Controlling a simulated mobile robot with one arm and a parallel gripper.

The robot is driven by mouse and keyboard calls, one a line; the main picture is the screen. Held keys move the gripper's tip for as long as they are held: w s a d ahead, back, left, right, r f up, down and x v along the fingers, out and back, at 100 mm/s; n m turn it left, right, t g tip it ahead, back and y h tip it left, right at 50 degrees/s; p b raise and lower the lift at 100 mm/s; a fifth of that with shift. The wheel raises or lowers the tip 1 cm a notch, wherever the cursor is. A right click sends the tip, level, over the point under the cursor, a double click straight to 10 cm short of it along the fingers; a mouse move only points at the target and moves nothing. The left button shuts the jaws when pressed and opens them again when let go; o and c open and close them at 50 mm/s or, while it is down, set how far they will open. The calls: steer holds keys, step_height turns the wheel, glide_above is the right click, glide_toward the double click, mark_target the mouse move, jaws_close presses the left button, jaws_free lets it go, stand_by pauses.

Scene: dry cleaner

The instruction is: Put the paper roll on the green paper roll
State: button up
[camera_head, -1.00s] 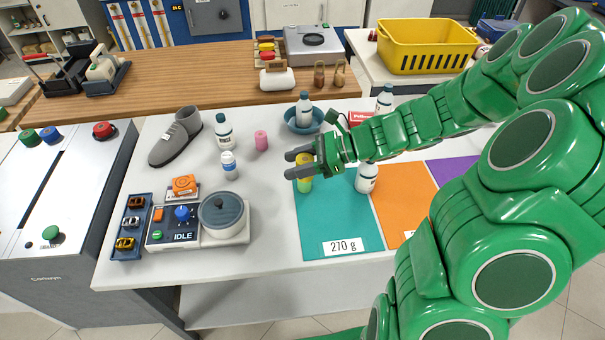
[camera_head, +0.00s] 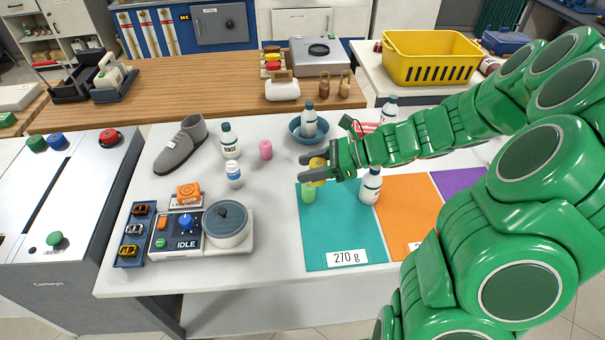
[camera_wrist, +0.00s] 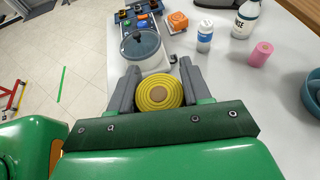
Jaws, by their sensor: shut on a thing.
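The paper roll is yellow with a brown core. My gripper (camera_head: 312,168) is shut on this yellow roll (camera_head: 317,162), which also shows end-on between the fingers in the wrist view (camera_wrist: 159,91). The green paper roll (camera_head: 308,192) stands on the teal mat near its upper left corner. The yellow roll appears just above the green one and slightly to its right in the head view; I cannot tell whether they touch. The green roll is hidden in the wrist view.
A white bottle (camera_head: 370,186) stands on the teal mat (camera_head: 340,225), right of my gripper. The scale with a pot (camera_head: 227,222) is at the left.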

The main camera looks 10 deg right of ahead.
steer(key=w+f, duration=0.4)
steer(key=w+a+f, duration=0.1)
steer(key=w+f, duration=0.1)
steer(key=shift+w, duration=0.35)
steer(key=shift+w+f, duration=0.6)
steer(key=shift+f, duration=1.55)
steer(key=shift+f, duration=0.1)
steer(key=o, duration=1.1)
steer(key=shift+c, duration=0.2)
